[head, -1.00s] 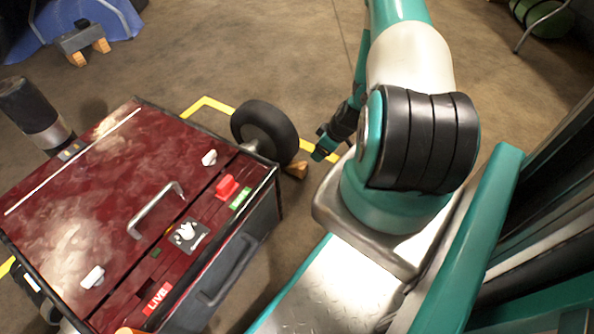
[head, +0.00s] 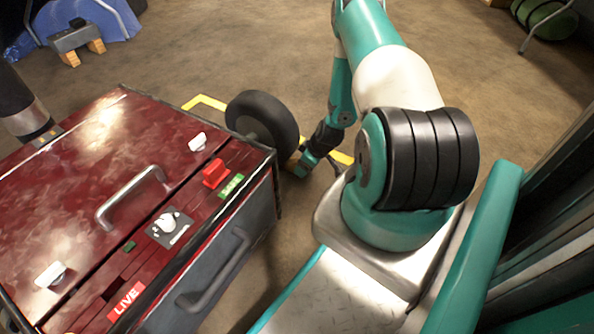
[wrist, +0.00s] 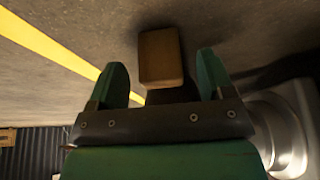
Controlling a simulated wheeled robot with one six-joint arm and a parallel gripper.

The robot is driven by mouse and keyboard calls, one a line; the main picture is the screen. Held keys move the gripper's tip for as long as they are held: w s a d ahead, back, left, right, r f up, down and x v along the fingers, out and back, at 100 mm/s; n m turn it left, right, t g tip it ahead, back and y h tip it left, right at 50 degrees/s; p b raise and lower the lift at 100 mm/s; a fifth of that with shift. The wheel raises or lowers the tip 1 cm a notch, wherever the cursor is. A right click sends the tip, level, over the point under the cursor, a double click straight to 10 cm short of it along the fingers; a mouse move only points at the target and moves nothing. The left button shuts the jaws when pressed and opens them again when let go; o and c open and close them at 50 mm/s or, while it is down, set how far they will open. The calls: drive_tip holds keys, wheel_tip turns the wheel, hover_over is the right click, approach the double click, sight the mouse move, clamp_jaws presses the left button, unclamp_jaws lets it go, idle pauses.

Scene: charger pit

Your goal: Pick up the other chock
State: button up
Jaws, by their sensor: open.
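A wooden chock (wrist: 161,56) lies on the floor in the wrist view. It shows between the tips of my gripper's two green fingers. My gripper (wrist: 158,80) is open, with a finger on each side of the chock and a visible gap to each. I cannot tell how far the chock is from the fingers in depth. In the head view my gripper (head: 300,168) is low by the black wheel (head: 263,118) of the red charger cart (head: 130,190). The chock is hidden there behind my arm.
A yellow floor line (head: 205,102) runs behind the wheel and also crosses the wrist view (wrist: 50,50). The cart's side and handle stand close left of my arm. A grey object on wooden feet (head: 80,38) is at the far left.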

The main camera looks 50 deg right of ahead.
drive_tip(key=shift+w+f, duration=0.2)
drive_tip(key=shift+f, duration=0.45)
drive_tip(key=shift+r, duration=0.1)
drive_tip(key=shift+c, duration=0.4)
drive_tip(key=c, duration=1)
drive_tip(key=shift+o, duration=0.2)
